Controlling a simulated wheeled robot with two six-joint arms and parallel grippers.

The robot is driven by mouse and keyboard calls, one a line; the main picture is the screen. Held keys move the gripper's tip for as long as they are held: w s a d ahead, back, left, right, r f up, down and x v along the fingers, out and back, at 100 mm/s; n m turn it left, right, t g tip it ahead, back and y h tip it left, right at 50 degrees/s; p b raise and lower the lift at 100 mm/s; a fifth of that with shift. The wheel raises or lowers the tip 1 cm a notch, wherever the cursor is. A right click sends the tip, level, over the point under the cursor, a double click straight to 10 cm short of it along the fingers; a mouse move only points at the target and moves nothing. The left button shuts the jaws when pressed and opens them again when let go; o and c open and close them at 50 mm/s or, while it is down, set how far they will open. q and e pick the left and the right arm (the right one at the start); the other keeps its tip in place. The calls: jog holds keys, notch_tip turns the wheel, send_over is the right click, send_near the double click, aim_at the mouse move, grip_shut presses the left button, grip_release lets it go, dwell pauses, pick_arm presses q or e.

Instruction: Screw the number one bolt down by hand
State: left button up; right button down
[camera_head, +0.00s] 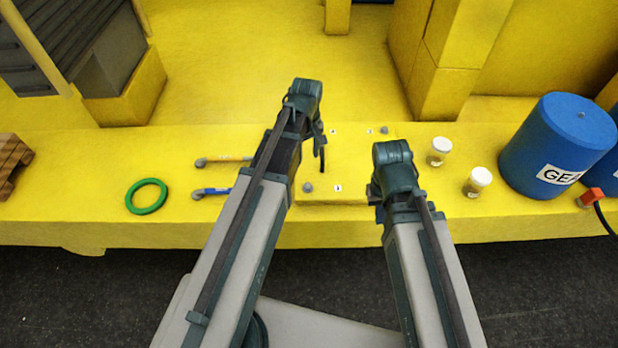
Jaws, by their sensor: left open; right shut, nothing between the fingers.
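A raised yellow plate (350,160) on the ledge has small white labels, too small to read with certainty. One grey bolt head (308,187) shows at the plate's near left, beside a label (338,188). Another grey bolt head (384,130) shows at the far right, beside a label (370,131). I cannot tell which bolt is number one. My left gripper (321,150) is open over the plate's left part, and its arm hides the far left corner. My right gripper (376,205) is shut and empty at the plate's near right edge; its wrist covers that corner.
Left of the plate lie an orange-handled tool (230,158), a blue-handled tool (213,191) and a green ring (147,196). To the right stand two white-lidded jars (439,150) (478,181) and a blue drum (548,155). A yellow post (445,70) rises behind.

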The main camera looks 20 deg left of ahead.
aim_at(307, 184)
pick_arm(q)
notch_tip(307, 184, down, 14)
jog(key=b, duration=1.3)
jog(key=shift+r, duration=0.15)
grip_shut()
